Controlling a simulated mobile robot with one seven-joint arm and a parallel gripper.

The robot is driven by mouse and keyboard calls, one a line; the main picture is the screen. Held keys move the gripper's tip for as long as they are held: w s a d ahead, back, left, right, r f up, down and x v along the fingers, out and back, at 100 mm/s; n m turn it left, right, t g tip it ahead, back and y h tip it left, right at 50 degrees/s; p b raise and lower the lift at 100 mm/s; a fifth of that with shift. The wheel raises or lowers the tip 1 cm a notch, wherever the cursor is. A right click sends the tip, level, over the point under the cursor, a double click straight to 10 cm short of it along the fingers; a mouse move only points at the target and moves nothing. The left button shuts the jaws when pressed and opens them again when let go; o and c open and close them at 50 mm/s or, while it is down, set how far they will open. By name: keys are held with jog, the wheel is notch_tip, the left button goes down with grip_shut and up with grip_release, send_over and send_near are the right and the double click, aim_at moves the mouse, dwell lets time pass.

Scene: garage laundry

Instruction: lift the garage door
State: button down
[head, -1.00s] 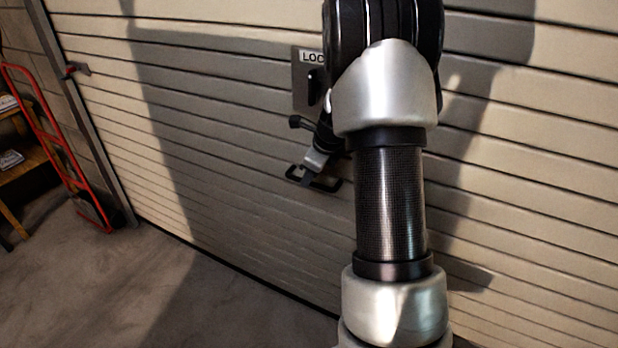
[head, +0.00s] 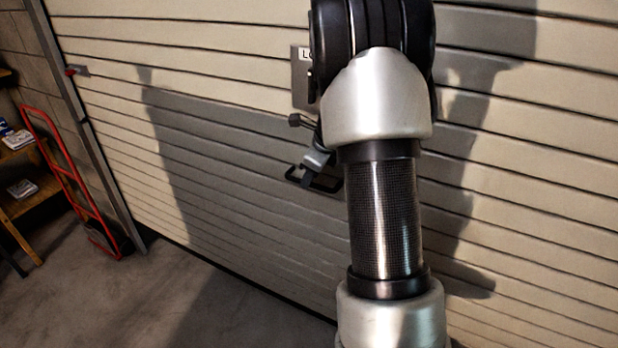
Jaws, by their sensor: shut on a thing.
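The garage door (head: 230,170) is a wide, cream, slatted door, and its lower edge is down at the concrete floor. A metal lock plate (head: 300,85) with a partly covered label is on it, half hidden behind my arm. Below the plate is a black loop-shaped handle (head: 328,188). My gripper (head: 317,160) is at this handle and shut on it. The fingers are small and partly hidden by my arm, so the exact grip is hard to see.
A red hand truck (head: 70,185) leans by the left wall, beside a wooden shelf (head: 22,190) holding small items. The door's side rail (head: 95,150) has a red-tipped latch (head: 76,71). The floor (head: 190,300) before the door is clear at the left.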

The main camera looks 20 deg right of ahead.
jog(key=shift+w+r, duration=0.1)
jog(key=c, duration=1.8)
grip_release()
jog(key=shift+o, duration=0.2)
jog(key=p+v, duration=0.1)
jog(key=v, duration=1.6)
jog(key=shift+s, duration=0.25)
jog(key=shift+a+r, duration=0.15)
jog(key=s+a+r+n+p, duration=0.1)
jog(key=s+a+r+n, duration=0.2)
jog(key=s+a+n, duration=0.35)
jog(key=s+a+r+n+p, duration=0.1)
jog(key=s+a+r+n, duration=0.2)
jog(key=s+a+n, duration=0.35)
jog(key=s+a+f+n+h, duration=0.1)
jog(key=s+a+n, duration=0.4)
jog(key=s+n, duration=0.5)
jog(key=n, duration=0.5)
jog(key=shift+s+f+t+p, duration=0.3)
jog(key=shift+s+t+p, duration=0.1)
